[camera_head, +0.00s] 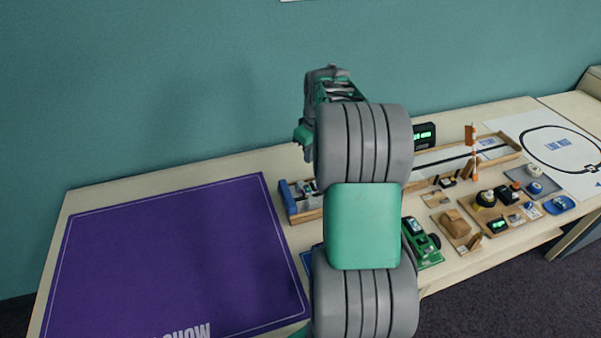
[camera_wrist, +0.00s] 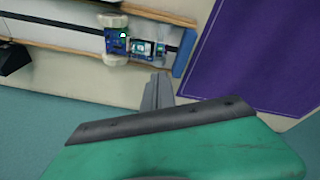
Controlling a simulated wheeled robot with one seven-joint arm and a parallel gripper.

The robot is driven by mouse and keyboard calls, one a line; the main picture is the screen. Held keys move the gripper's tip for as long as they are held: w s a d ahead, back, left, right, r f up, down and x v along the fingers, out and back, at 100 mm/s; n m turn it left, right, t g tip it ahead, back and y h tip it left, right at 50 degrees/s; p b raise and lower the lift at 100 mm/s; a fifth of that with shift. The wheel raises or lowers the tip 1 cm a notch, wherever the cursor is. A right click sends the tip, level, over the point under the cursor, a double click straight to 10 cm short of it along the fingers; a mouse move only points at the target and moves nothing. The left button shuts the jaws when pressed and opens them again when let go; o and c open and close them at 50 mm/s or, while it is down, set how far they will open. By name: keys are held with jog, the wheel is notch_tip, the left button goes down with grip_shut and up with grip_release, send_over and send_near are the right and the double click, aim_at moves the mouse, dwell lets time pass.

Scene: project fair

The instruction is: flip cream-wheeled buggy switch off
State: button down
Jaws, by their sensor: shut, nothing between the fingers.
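The cream-wheeled buggy (camera_wrist: 118,41) shows in the wrist view, with a blue board between two cream wheels and small parts along its body. It stands in the wooden-walled track (camera_wrist: 60,32), close to the track's blue end block (camera_wrist: 184,54). In the head view the buggy (camera_head: 308,187) is partly hidden by my arm. Its switch is too small to make out. My gripper (camera_wrist: 156,92) is shut and empty, with its fingertips just outside the track's near wall in the wrist view. In the head view my gripper (camera_head: 304,143) is above the table near the back wall, partly hidden.
A purple mat (camera_head: 180,260) covers the table's left side. A green buggy (camera_head: 420,240) stands right of my arm. A black display (camera_head: 424,135) with green digits is behind the track. Several small parts and boards crowd the right side, near a white line-track sheet (camera_head: 545,140).

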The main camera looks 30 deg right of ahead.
aim_at(306, 186)
jog(key=n, duration=0.9)
jog(key=r+n, duration=0.1)
jog(key=n, duration=0.3)
jog(key=shift+s+r+n, duration=0.1)
jog(key=shift+s+n, duration=0.05)
jog(key=shift+n, duration=0.15)
jog(key=p+x, duration=0.3)
jog(key=x, duration=1.1)
jog(key=shift+s, duration=0.1)
